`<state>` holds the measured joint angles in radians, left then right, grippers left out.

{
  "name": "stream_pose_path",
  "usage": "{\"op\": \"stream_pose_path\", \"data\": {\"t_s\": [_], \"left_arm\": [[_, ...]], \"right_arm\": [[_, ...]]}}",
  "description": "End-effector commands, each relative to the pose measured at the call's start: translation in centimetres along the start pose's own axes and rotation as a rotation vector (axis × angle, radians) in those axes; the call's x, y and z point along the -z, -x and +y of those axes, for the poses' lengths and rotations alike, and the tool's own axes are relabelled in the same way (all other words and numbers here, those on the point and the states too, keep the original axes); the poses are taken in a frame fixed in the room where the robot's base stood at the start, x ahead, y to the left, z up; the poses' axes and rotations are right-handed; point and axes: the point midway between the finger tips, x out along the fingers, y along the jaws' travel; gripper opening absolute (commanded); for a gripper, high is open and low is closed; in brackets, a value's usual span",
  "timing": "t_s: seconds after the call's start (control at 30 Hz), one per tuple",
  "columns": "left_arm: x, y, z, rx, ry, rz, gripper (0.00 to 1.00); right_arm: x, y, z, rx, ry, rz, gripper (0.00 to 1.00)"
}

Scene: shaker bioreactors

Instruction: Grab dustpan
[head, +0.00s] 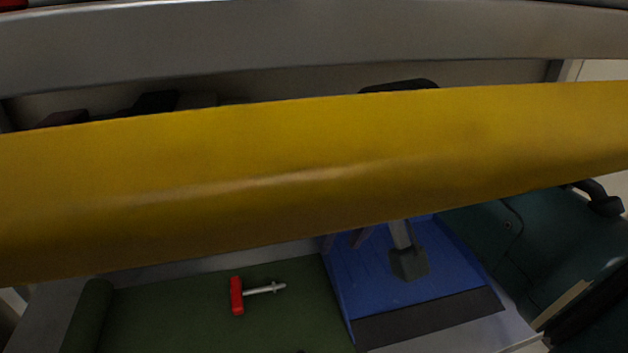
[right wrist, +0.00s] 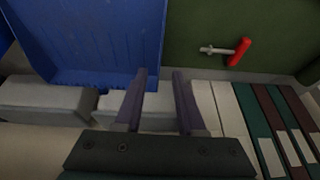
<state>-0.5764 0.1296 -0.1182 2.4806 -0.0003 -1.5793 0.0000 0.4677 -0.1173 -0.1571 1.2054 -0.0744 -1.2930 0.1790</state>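A blue dustpan (head: 440,255) with a dark lip lies at the lower right of the head view, partly hidden by a yellow beam. A grey piece, perhaps its handle, shows over it. The blue dustpan also fills the upper left of the right wrist view (right wrist: 95,40). My right gripper (right wrist: 160,72) is open, its two purple-grey fingers apart, with the dustpan's edge close to the left finger. I cannot tell whether they touch. In the head view the fingers (head: 345,242) just show below the beam, by the dustpan's left side. My left gripper is not in view.
A wide yellow beam (head: 300,170) crosses the head view and hides much behind it. A red-handled tool (head: 237,296) lies on a green surface (head: 180,318) left of the dustpan. In the right wrist view, several book-like items (right wrist: 245,110) stand right of the fingers.

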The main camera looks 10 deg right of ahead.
Motion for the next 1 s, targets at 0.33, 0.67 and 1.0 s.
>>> {"op": "stream_pose_path", "data": {"t_s": [0.33, 0.67, 1.0], "left_arm": [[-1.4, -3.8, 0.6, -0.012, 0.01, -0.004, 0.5], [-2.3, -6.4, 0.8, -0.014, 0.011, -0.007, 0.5], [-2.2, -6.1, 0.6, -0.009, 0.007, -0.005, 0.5]], "right_arm": [[-0.3, -4.6, -0.3, -0.001, 0.0, -0.001, 0.39], [-0.3, -7.6, -0.4, -0.001, 0.0, -0.001, 0.39], [-0.2, -7.4, -0.4, -0.001, 0.0, -0.001, 0.23]]}}
